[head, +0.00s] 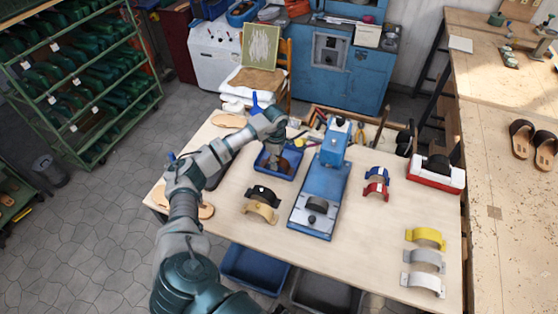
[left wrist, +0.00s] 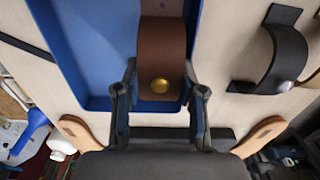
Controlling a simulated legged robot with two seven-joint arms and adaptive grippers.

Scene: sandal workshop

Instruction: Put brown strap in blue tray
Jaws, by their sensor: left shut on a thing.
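The blue tray (head: 285,176) lies on the table left of the blue press. My left gripper (head: 277,158) reaches down into the space over the tray. In the left wrist view its two fingers (left wrist: 159,100) are on both sides of the brown strap (left wrist: 162,60), which is curved with a brass stud. The gripper is shut on the strap. In that view the strap is over the floor of the blue tray (left wrist: 95,55), inside its outline; whether it touches the floor I cannot tell. My right gripper is in neither view.
The blue press (head: 320,190) stands right of the tray. A black strap (head: 263,193) and a tan strap (head: 261,212) lie in front of the tray. Blue, red, yellow, grey and white straps lie further right. The table's front middle is clear.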

